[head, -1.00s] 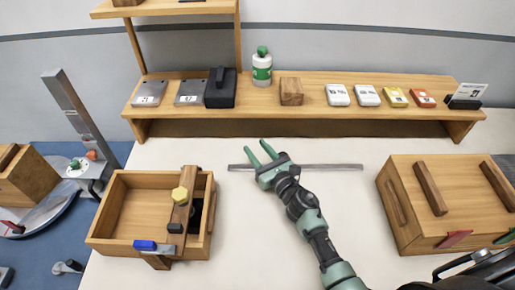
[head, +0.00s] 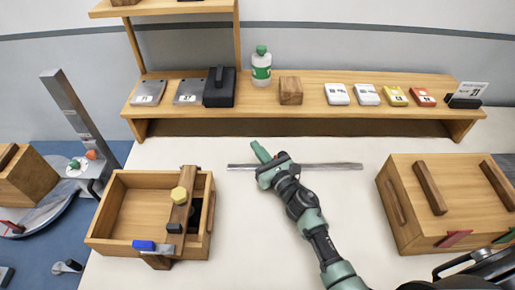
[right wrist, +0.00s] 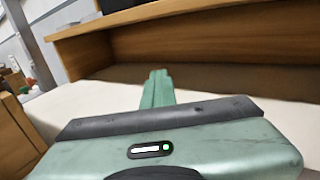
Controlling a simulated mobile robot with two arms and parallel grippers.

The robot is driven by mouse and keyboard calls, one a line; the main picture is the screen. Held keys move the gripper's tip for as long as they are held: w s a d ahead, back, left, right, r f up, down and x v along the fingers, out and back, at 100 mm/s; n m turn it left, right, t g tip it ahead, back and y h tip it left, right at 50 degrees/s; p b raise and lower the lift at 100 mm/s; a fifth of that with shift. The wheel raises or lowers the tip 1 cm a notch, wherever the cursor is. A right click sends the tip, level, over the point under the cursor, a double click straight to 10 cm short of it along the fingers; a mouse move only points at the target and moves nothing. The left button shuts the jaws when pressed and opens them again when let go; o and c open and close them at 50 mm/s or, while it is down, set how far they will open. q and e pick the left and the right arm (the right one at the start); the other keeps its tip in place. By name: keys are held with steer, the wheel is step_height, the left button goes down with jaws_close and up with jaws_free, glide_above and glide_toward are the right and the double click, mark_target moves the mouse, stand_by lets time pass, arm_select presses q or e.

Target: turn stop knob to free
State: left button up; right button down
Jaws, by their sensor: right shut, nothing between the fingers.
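My right gripper (head: 259,149) is shut and empty above the pale table, by the left part of a thin grey metal strip. In the right wrist view its fingers (right wrist: 158,86) are together with nothing between them. An open wooden box (head: 130,215) stands to its left, with a wooden bar (head: 180,215) across its right part. A yellow faceted knob (head: 179,194) sits on this bar. At the far left, a grey post base carries an orange-red knob (head: 91,154) and a small green knob (head: 75,164). I cannot tell which is the stop knob. My left gripper is not in view.
A wooden shelf (head: 300,125) runs along the back with a bottle (head: 261,68), a wooden block (head: 290,91) and small boxes. A large wooden box (head: 410,225) stands at the right. The metal strip (head: 325,166) lies on the table; the table's middle is otherwise clear.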

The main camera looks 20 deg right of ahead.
stand_by(0.8)
steer(key=c, duration=1.1)
jaws_free()
steer(key=shift+o, duration=0.2)
steer(key=shift+r, duration=0.1)
steer(key=shift+s, duration=0.1)
steer(key=shift+s+a+f, duration=0.1)
steer(key=shift+s+a, duration=0.05)
steer(key=shift+a, duration=0.35)
steer(key=shift+s+a+f, duration=0.1)
steer(key=shift+s+a, duration=0.05)
steer(key=shift+a, duration=0.35)
steer(key=shift+s+a+r+b, duration=0.1)
steer(key=shift+s+a+b, duration=0.3)
steer(key=shift+a, duration=0.7)
steer(key=shift+s+a+f+b, duration=0.15)
steer(key=shift+s+a, duration=0.3)
steer(key=shift+a, duration=0.65)
steer(key=shift+s+a+r+b, duration=0.15)
steer(key=shift+s+a+b, duration=0.25)
steer(key=shift+a, duration=0.7)
